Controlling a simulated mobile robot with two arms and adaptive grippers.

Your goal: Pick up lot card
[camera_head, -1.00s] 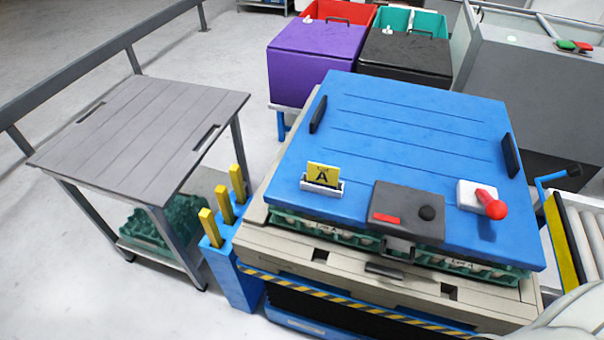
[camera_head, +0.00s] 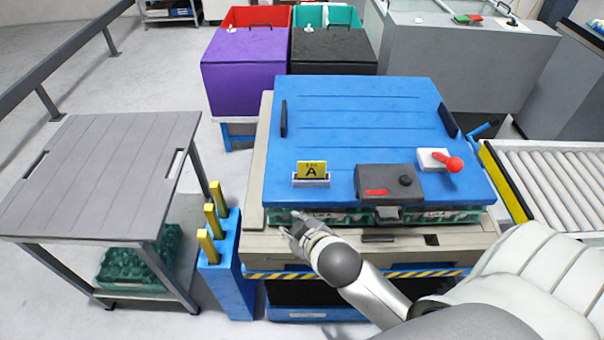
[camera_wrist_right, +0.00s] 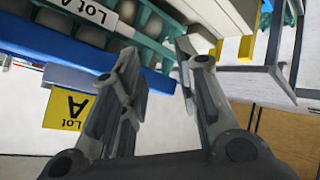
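The lot card (camera_head: 311,169) is yellow with a black "A" and stands upright in a small white holder (camera_head: 311,181) at the near left of the blue lid (camera_head: 360,130). In the right wrist view the card (camera_wrist_right: 67,109) is at the left, upside down, outside the fingers. My right gripper (camera_head: 297,221) is in front of the lid's near edge, below and slightly left of the card, apart from it. The right wrist view shows its two fingers (camera_wrist_right: 158,58) spread with nothing between them. My left gripper is not in view.
Egg trays (camera_head: 345,217) lie under the lid. Yellow-topped posts (camera_head: 212,222) and a grey table (camera_head: 100,170) stand at the left.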

